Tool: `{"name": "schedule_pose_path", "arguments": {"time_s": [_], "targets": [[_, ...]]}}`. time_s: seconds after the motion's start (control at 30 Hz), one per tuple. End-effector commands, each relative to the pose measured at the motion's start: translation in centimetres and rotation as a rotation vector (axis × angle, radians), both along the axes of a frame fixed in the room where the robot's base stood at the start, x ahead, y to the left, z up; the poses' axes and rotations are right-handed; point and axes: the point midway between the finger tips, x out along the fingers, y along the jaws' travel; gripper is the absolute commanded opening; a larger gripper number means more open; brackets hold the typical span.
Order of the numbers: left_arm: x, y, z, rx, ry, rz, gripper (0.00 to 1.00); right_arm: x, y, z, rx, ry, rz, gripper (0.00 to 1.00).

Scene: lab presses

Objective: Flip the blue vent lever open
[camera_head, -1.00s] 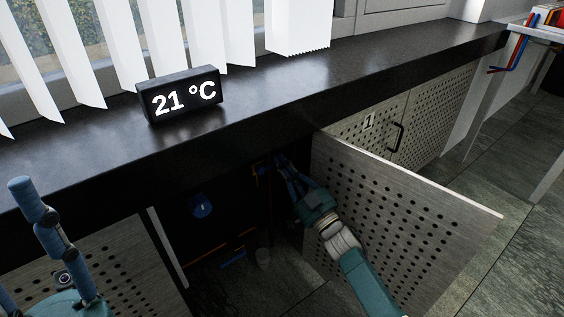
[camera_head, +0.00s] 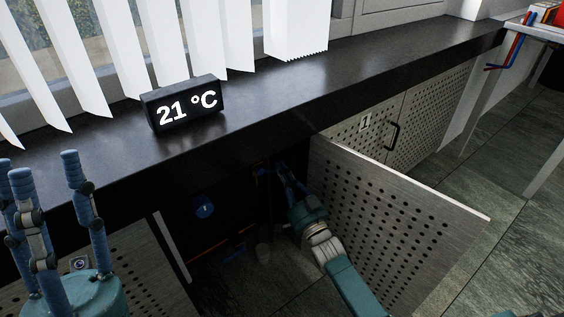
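A small blue piece, which looks like the vent lever (camera_head: 264,171), shows high inside the dark open cabinet under the sill. Its exact position is hard to make out in the shadow. My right gripper (camera_head: 284,172) reaches into the cabinet from the lower right, its fingers pointing up just right of the blue piece. I cannot tell whether they touch it or how far they are spread. My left gripper (camera_head: 46,172) stands at the lower left, its blue fingers pointing up, spread and empty.
A perforated cabinet door (camera_head: 395,225) stands open, close right of my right arm. A round blue knob (camera_head: 204,207) sits deeper in the cabinet. The black sill (camera_head: 330,85) overhangs the opening and carries a temperature display (camera_head: 184,104). Tiled floor (camera_head: 500,230) is clear at right.

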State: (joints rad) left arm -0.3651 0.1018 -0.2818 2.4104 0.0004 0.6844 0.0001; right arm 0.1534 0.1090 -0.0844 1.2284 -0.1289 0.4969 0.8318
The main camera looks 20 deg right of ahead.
Motion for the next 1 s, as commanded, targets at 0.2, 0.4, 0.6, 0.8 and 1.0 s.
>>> {"name": "schedule_pose_path", "arguments": {"time_s": [0.2,0.4,0.6,0.8,1.0], "targets": [[6.2,-1.3,-3.4,0.092,0.304,0.016,0.40,-0.1,0.3,-1.0,0.188,0.070,0.000,0.00],[8.0,-1.6,-5.3,0.123,0.409,0.021,0.40,-0.2,0.6,-1.9,0.262,0.097,0.001,0.00],[8.1,-1.6,-5.5,0.125,0.415,0.021,0.40,-0.2,0.7,-2.2,0.260,0.095,0.001,0.00],[8.1,-1.6,-5.5,0.124,0.414,0.020,0.40,-0.5,0.7,-2.3,0.259,0.095,0.000,0.00],[8.0,-1.6,-5.5,0.124,0.414,0.020,0.40,-3.2,0.4,-3.0,0.257,0.097,0.001,0.00]]}}
